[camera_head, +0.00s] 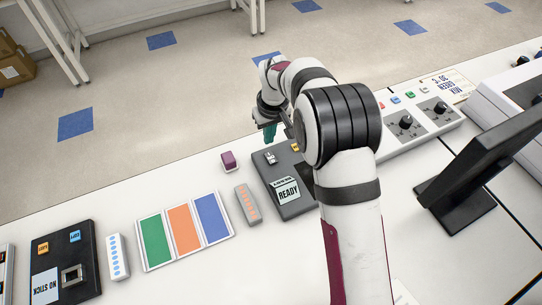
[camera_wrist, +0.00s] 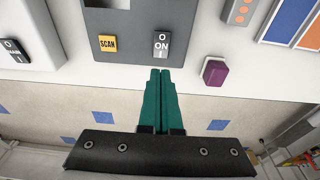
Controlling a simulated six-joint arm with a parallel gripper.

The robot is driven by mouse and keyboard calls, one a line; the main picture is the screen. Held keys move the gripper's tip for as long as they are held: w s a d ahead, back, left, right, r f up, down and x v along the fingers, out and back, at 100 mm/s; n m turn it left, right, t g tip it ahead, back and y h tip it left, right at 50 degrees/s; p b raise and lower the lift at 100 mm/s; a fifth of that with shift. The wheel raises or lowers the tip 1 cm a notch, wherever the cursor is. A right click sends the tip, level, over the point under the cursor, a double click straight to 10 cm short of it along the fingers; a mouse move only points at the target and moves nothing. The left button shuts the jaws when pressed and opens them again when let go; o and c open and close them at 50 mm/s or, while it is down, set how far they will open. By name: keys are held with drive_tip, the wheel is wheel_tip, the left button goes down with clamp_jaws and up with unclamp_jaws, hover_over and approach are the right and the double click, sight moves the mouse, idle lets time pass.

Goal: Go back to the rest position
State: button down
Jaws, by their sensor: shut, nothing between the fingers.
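My gripper (camera_wrist: 160,75) shows in the wrist view with its two green fingers together and nothing between them. In the head view my gripper (camera_head: 269,133) hangs at the far edge of the bench, above and behind a dark grey device. That dark grey device (camera_head: 292,205) has a READY screen (camera_head: 287,192) and is partly hidden by my arm. In the wrist view its yellow SCAN button (camera_wrist: 108,43) and its ON switch (camera_wrist: 161,45) lie just beyond the fingertips. I cannot tell whether the fingertips touch anything.
A purple block (camera_head: 228,161) stands left of the device; it also shows in the wrist view (camera_wrist: 215,72). A grey strip with orange dots (camera_head: 247,203), a three-colour panel (camera_head: 184,231) and a black NO STICK device (camera_head: 88,262) lie left. A knobbed panel (camera_head: 414,127) and black monitor (camera_head: 475,165) stand right.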

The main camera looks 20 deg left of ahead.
drive_tip(key=shift+r, duration=0.95)
